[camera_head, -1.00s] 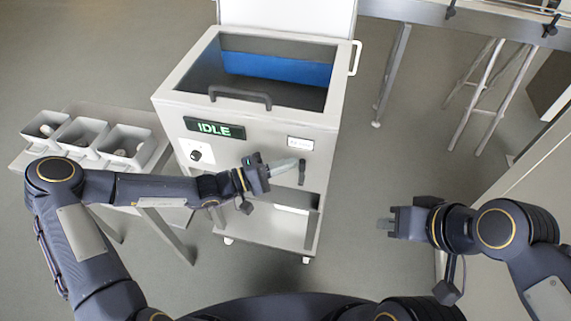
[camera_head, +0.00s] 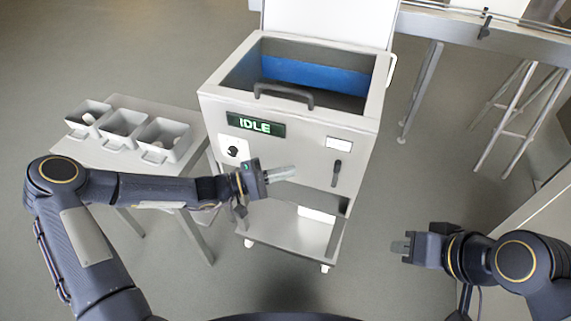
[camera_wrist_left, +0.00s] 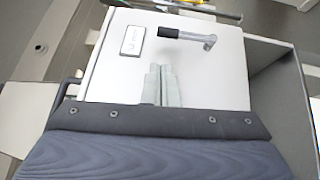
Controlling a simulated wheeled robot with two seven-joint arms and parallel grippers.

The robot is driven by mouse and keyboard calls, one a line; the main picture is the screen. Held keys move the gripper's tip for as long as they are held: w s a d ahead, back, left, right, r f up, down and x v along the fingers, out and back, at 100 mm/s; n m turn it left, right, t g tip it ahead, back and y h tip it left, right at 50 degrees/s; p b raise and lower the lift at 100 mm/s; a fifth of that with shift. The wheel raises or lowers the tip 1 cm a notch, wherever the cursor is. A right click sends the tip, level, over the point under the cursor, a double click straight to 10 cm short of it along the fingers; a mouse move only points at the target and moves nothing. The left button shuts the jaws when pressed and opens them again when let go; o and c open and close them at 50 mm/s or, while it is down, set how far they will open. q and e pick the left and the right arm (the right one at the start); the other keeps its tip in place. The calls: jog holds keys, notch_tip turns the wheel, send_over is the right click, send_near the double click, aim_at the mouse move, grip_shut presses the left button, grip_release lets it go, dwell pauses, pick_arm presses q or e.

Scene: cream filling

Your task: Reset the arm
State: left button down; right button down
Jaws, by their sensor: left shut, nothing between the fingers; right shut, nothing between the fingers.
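My left gripper (camera_head: 281,174) is shut and empty in front of the machine's front panel, apart from the black lever as far as I can see. Its closed fingers also show in the left wrist view (camera_wrist_left: 161,84), pointing at the panel. My right gripper (camera_head: 401,247) is shut and empty over the floor at the right, clear of the machine. The white machine (camera_head: 290,150) stands open, with a blue inside and a green IDLE display (camera_head: 256,124). Its black lever (camera_head: 336,173) hangs on the front; the left wrist view shows it too (camera_wrist_left: 187,36).
A side table (camera_head: 95,150) at the left carries three grey bins (camera_head: 122,128) with light items inside. A black handle (camera_head: 283,94) spans the machine's front rim. A metal counter (camera_head: 480,28) and a stool (camera_head: 515,115) stand at the back right. Floor between machine and right arm is free.

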pick_arm(q)
jog(key=s+a+r+y, duration=0.3)
jog(key=s+a, duration=0.3)
jog(key=s, duration=0.2)
jog(key=s+a+r+m+y, duration=0.1)
jog(key=s+a+r+y, duration=0.3)
jog(key=s, duration=0.5)
jog(key=s+a+r+y, duration=0.4)
jog(key=s+a+y, duration=0.3)
jog(key=a, duration=0.3)
jog(key=shift+s+a+m+t, duration=0.25)
jog(key=shift+s+m+t, duration=0.15)
jog(key=shift+s, duration=0.3)
